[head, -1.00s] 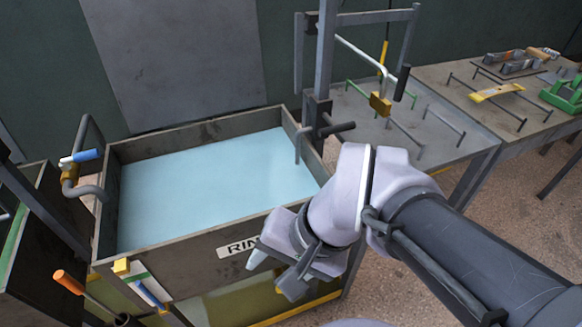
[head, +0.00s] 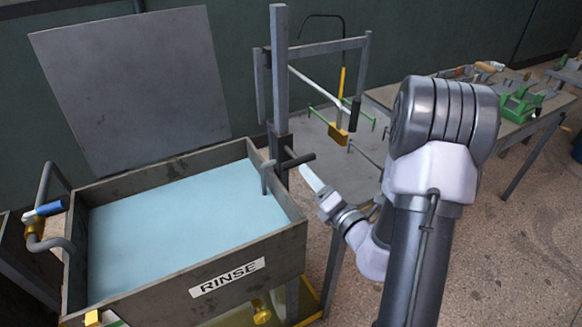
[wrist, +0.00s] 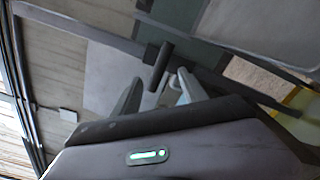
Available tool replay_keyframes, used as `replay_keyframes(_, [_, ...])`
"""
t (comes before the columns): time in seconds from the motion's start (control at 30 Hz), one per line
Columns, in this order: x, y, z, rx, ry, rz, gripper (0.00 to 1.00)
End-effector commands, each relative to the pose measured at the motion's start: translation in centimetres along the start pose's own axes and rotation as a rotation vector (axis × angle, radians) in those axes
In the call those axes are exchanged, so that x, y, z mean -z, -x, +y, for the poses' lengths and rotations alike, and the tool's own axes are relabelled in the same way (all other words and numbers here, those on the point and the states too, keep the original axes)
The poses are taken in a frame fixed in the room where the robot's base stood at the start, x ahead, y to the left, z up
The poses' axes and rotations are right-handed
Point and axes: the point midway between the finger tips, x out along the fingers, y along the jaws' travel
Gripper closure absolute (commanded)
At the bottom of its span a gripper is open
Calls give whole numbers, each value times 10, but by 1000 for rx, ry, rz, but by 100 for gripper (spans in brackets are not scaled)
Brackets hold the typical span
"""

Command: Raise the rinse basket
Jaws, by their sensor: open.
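The rinse tank (head: 150,308) is a grey open box labelled RINSE, filled with pale blue liquid. I cannot make out a basket; the liquid looks opaque. A grey hooked rod (head: 266,178) bends over the tank's right wall. It meets a dark carriage on an upright post (head: 279,70). A dark handle bar (head: 298,160) sticks out from the carriage to the right. My gripper (head: 311,178) is just below and right of the handle's end. In the wrist view my open gripper (wrist: 157,90) has the dark handle (wrist: 160,64) ahead, between its fingertips; contact is unclear.
A bent pipe with a blue-handled valve (head: 45,209) stands at the tank's left. A grey frame with a white lever and brass padlock (head: 339,136) stands behind the post. Benches with racks and a green tool (head: 520,104) extend right. Open floor lies in front right.

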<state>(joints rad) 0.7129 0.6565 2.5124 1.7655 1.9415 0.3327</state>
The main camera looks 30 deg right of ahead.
Motion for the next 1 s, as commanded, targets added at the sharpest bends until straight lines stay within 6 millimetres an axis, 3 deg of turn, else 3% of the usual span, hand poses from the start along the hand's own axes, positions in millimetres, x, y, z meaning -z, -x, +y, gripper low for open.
replay_keyframes(0.1, [2, -32, 1, -4, 2, 5, 49])
replay_keyframes(0.3, [1, -77, 1, -3, 3, 4, 49])
replay_keyframes(0.5, [1, -106, 0, -1, 1, 3, 49])
replay_keyframes(0.9, [0, -115, 1, 0, 0, 2, 49])
replay_keyframes(1.0, [0, -115, 1, 0, 0, 3, 69])
